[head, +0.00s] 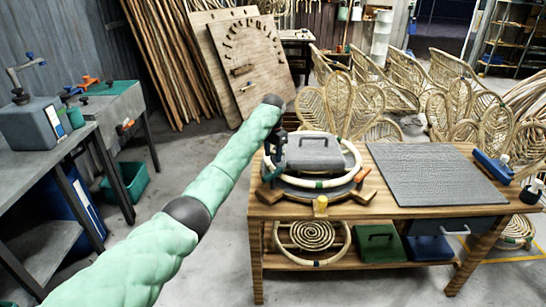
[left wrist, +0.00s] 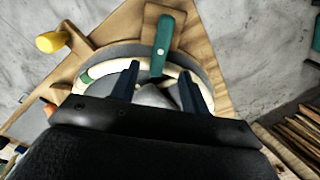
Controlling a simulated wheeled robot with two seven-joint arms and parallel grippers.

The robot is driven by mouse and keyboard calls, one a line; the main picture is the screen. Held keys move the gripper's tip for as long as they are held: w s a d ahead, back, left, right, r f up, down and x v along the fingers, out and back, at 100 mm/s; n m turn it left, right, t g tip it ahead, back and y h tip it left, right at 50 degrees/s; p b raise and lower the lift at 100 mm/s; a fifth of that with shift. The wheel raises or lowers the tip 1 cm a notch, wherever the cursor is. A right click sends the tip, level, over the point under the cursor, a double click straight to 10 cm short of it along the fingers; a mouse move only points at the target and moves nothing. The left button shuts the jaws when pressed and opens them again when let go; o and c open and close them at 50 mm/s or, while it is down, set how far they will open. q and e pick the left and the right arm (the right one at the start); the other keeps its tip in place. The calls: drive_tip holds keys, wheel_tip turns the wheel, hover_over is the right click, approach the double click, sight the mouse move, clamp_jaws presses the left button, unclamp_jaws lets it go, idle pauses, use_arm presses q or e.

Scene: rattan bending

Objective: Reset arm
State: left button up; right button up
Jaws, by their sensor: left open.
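My left arm (head: 160,240), in a pale green sleeve with dark joints, reaches from the lower left to the workbench. My left gripper is at the left side of the round bending jig. In the left wrist view its two dark fingers (left wrist: 160,88) are apart, over the pale rattan ring (left wrist: 95,75). I see no rattan clamped between them, though the fingertips lie close to the ring. The ring also shows in the head view (head: 353,160), around a grey block with a handle (head: 314,153). A teal clamp lever (left wrist: 163,45) stands just beyond the fingers. My right gripper is not in view.
The wooden workbench (head: 400,210) carries a grey textured mat (head: 435,175) and a blue tool (head: 492,167) at right. An orange-handled clamp (head: 362,175) and a yellow knob (head: 320,206) edge the jig. A metal side table (head: 40,160) stands left. Rattan chairs fill the back.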

use_arm(q)
drive_tip(key=shift+w, duration=0.1)
